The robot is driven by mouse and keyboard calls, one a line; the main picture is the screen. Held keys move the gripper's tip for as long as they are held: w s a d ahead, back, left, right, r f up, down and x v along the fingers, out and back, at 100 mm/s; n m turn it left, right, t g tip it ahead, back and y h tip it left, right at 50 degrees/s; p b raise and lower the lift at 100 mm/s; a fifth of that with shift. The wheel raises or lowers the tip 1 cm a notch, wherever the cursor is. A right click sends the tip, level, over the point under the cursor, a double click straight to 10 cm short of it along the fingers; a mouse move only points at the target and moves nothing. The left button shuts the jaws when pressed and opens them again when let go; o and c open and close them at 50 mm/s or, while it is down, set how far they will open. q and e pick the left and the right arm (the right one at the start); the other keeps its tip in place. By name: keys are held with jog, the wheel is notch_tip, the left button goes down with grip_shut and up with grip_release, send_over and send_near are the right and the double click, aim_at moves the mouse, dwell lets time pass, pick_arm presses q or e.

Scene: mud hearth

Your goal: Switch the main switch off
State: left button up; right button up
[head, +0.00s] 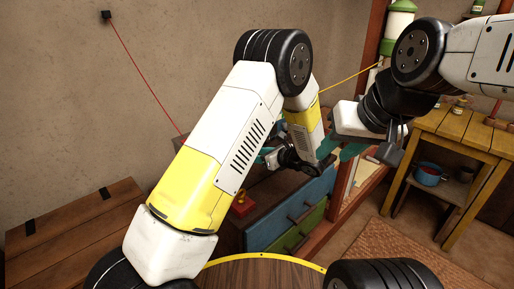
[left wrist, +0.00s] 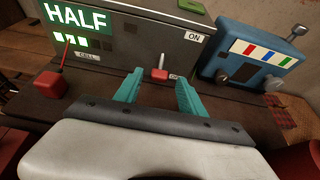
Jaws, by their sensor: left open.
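The main switch (left wrist: 159,74) shows in the left wrist view as a small lever with a white and red end on the front of a dark grey panel box (left wrist: 125,45). An ON label (left wrist: 194,37) is above and right of it, and a partly hidden OFF label (left wrist: 174,77) is beside its lower end. My left gripper (left wrist: 159,92) is open; its teal fingers stand apart on either side of the lever, with no clear contact. I cannot tell the lever's setting. In the head view my left gripper (head: 264,157) is mostly hidden. My right gripper (head: 360,149) is away to the right, its opening unclear.
A green HALF sign (left wrist: 77,17) and lit green bars are left on the panel. A red block (left wrist: 51,84) stands before it; a blue box with knobs (left wrist: 260,58) is at right. The head view shows blue drawers (head: 290,208), a yellow table (head: 455,130) and a wooden chest (head: 75,235).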

pick_arm(q)
jog(key=shift+w+a+f, duration=0.25)
jog(key=shift+w+a, duration=0.2)
jog(key=shift+a, duration=0.05)
grip_shut()
jog(key=shift+f+t+y, duration=0.4)
jog(key=shift+f, duration=0.15)
grip_release()
